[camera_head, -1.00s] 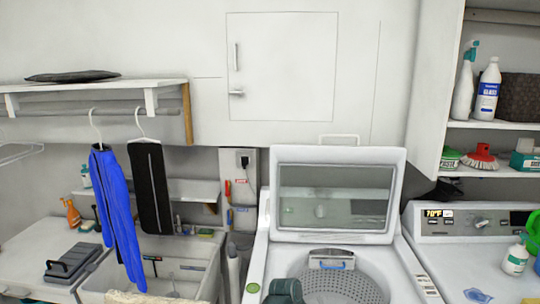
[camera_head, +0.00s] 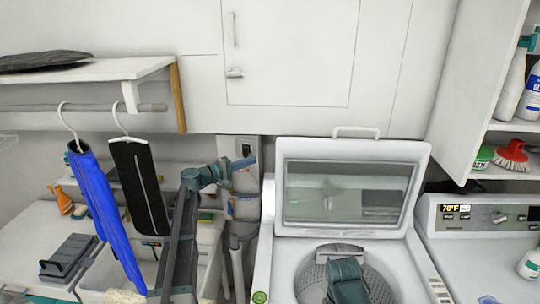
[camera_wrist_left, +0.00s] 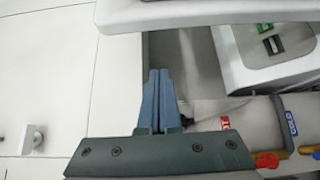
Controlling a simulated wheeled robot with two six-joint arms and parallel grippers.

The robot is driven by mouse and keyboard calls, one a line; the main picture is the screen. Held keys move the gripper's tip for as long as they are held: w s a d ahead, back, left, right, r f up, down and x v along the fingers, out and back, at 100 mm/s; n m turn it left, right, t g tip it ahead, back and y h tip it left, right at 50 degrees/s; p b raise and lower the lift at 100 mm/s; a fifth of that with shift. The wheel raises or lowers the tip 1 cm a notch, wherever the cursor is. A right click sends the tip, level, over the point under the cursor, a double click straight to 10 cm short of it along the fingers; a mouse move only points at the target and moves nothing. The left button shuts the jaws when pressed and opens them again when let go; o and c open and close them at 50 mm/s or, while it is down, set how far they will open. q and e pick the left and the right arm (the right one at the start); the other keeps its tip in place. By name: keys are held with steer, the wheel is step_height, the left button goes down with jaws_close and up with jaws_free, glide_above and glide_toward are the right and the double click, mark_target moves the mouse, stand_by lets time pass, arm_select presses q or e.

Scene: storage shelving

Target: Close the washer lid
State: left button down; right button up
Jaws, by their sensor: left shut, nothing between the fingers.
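The washer lid (camera_head: 353,232) stands open and upright behind the drum opening, a white frame around a glass window. The washer (camera_head: 283,268) is below it, with the metal drum (camera_head: 312,284) exposed. My left gripper (camera_head: 250,161) is raised to the left of the lid, apart from it, in front of the wall panel. In the left wrist view its blue fingers (camera_wrist_left: 159,76) are together with nothing between them, and a white rounded edge crosses the top.
A white cabinet (camera_head: 290,50) is above and behind the lid. Blue trousers (camera_head: 105,215) and a black garment (camera_head: 140,187) hang from a rod at left, over a sink. A second machine (camera_head: 480,245) stands at right, below a shelf with bottles.

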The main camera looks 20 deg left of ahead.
arm_select(q)
steer(key=x, duration=1.1)
steer(key=s, duration=0.4)
steer(key=shift+s+d, duration=0.2)
steer(key=shift+s, duration=0.2)
steer(key=shift+s, duration=0.1)
arm_select(e)
steer(key=shift+f, duration=0.1)
